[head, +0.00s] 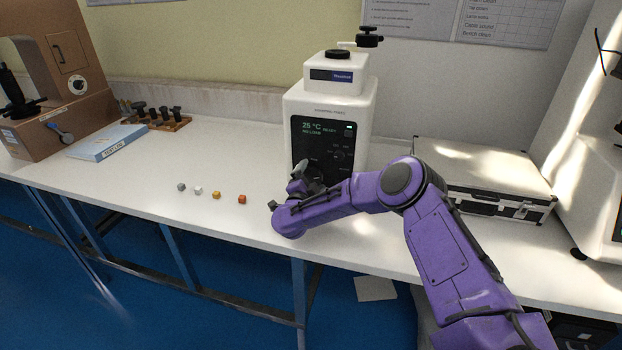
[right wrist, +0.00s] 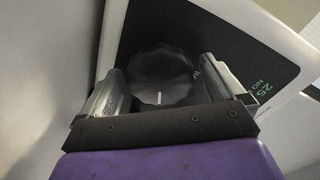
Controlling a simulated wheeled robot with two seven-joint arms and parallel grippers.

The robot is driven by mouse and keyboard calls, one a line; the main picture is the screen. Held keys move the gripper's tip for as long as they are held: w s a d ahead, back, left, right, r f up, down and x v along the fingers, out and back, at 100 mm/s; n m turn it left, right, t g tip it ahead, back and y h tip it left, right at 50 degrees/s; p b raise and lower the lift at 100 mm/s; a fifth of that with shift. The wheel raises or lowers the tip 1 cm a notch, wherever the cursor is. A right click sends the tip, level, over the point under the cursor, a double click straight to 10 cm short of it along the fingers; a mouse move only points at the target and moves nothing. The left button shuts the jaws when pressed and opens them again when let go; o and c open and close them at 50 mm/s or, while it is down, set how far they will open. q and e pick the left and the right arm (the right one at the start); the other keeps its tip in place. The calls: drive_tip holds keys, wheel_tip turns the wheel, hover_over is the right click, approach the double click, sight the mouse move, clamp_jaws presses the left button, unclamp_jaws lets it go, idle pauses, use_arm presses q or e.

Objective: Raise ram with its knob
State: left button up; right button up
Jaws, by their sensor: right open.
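A white tester (head: 327,102) stands at the middle of the bench, with a black front panel (head: 322,130) whose lit text starts with 25 °C. A dark scalloped knob (right wrist: 160,72) with a short white mark is on that panel in the right wrist view. My right gripper (right wrist: 162,84) is open, its two fingers on either side of this knob; I cannot tell whether they touch it. In the head view my right gripper (head: 296,190) is in front of the panel's lower part and hides some of it. A black knob (head: 369,37) tops the tester. My left gripper is not in view.
Several small cubes (head: 216,195) lie near the bench's front edge, left of my right gripper. A blue book (head: 107,142), a wooden rack (head: 158,122) and a brown machine (head: 62,85) are further left. A silver case (head: 485,177) stands on the right. The bench left of the tester is mostly clear.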

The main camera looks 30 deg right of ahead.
drive_tip(key=c, duration=1)
drive_tip(key=shift+f, duration=0.1)
